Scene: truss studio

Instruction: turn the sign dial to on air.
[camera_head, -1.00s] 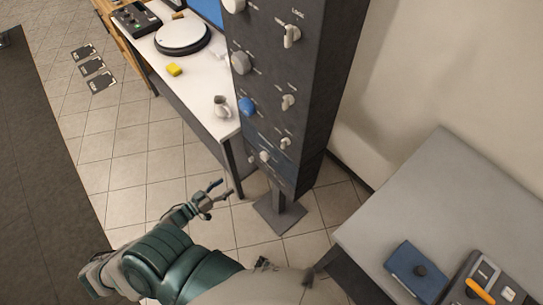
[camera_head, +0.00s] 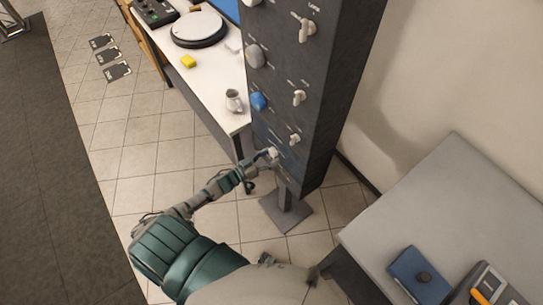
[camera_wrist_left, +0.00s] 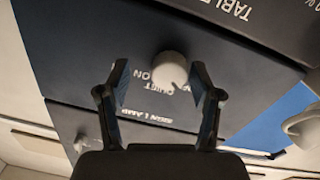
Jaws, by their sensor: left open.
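The sign dial (camera_wrist_left: 169,70) is a small round white knob on a dark blue plate. Upside-down lettering beside it reads "QUIET" and "SIGN LAMP"; other words are partly hidden. In the head view the dial (camera_head: 273,153) sits low on the dark upright panel column (camera_head: 318,130). My left gripper (camera_wrist_left: 159,80) is open, with one finger on each side of the dial and a gap to both. In the head view the left gripper (camera_head: 258,163) is at the column's lower front. I cannot tell which setting the dial points to. My right gripper is not in view.
Other knobs are close above, including a blue one (camera_head: 259,101) and a white one (camera_head: 295,138). A white table (camera_head: 215,90) with a small jug (camera_head: 233,101) stands left of the column. A grey table (camera_head: 430,190) is at right.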

